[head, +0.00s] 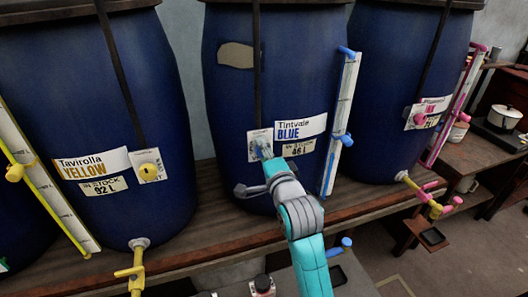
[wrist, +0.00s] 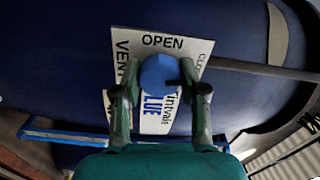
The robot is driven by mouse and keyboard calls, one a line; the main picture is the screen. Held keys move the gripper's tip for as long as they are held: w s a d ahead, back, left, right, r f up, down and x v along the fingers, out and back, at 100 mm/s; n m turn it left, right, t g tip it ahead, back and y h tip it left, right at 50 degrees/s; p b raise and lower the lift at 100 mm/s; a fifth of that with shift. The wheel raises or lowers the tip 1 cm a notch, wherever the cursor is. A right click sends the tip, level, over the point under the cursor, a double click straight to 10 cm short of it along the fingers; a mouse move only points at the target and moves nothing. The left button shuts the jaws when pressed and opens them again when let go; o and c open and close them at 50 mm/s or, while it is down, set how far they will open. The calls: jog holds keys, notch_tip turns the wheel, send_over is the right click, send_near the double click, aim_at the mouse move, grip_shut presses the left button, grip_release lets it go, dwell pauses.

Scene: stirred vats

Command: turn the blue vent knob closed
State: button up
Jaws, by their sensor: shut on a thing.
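The blue vent knob (wrist: 158,73) sits on a white plate (wrist: 136,42) marked VENT, OPEN and a partly cut-off word starting CLO. A short dark mark shows at the knob's lower right. My gripper (wrist: 159,92) has one finger on each side of the knob and is shut on it. In the head view my gripper (head: 262,151) reaches the front of the middle blue vat (head: 225,120), left of the Tintvale BLUE label (head: 300,129). There the gripper mostly hides the knob.
The yellow vat (head: 85,60) stands left and another blue vat (head: 385,80) right, on a wooden bench (head: 190,228). A dark strap (wrist: 260,68) runs beside the plate. A blue-fitted gauge (head: 340,120) stands right of my gripper. A yellow tap (head: 136,268) juts out lower left.

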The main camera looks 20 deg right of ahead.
jog(key=shift+m, duration=0.9)
jog(key=shift+f, duration=0.1)
jog(key=o, duration=1.2)
jog(key=shift+c, duration=0.2)
jog(key=s, duration=1.2)
